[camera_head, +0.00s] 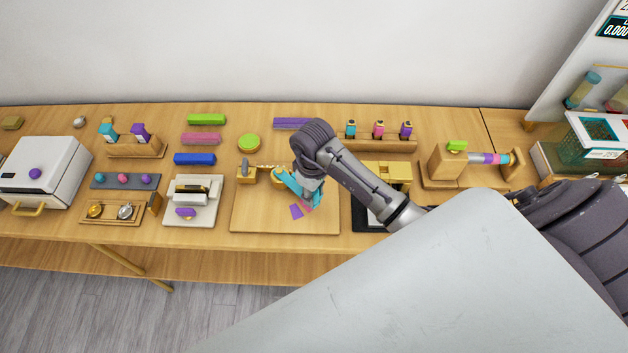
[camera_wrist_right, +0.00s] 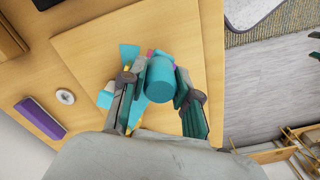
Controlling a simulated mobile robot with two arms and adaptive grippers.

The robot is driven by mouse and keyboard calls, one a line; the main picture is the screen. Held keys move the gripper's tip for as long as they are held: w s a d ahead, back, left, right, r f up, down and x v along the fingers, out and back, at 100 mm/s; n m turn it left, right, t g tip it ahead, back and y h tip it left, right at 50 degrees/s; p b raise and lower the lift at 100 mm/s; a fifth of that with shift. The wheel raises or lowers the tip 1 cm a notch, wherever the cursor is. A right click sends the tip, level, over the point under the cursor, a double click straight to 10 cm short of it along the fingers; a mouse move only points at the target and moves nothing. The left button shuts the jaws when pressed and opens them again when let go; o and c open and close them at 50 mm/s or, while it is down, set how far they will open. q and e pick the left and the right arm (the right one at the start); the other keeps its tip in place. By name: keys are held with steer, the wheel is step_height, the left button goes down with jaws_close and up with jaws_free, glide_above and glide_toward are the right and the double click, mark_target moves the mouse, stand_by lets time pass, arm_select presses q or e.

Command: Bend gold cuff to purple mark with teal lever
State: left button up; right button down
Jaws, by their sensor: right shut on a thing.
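My right gripper (camera_head: 306,194) is over the wooden bending board (camera_head: 250,222) in the middle of the table. In the right wrist view my right gripper (camera_wrist_right: 158,100) is shut on the round teal knob (camera_wrist_right: 160,78) of the teal lever, one finger on each side. Part of the teal lever (camera_head: 289,183) shows left of the gripper in the head view. A gold piece (camera_head: 277,176), apparently the gold cuff, is beside the lever, and its shape is mostly hidden. My left gripper is not in view.
A white press-like device (camera_head: 193,214) stands left of the board. A black-based device with a gold top (camera_head: 386,172) stands right, under my forearm. Green, pink and blue bars (camera_head: 194,158) lie at the back left. The board's front left is clear.

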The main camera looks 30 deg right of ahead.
steer(key=shift+w+d+n, duration=0.35)
steer(key=shift+d+n, duration=0.35)
steer(key=shift+d, duration=0.1)
steer(key=shift+w+d+n+b, duration=0.35)
steer(key=shift+d+n, duration=0.35)
steer(key=shift+d, duration=0.05)
steer(key=shift+w+d, duration=0.15)
steer(key=shift+d, duration=0.1)
steer(key=c, duration=0.8)
jaws_free()
steer(key=shift+o, duration=0.2)
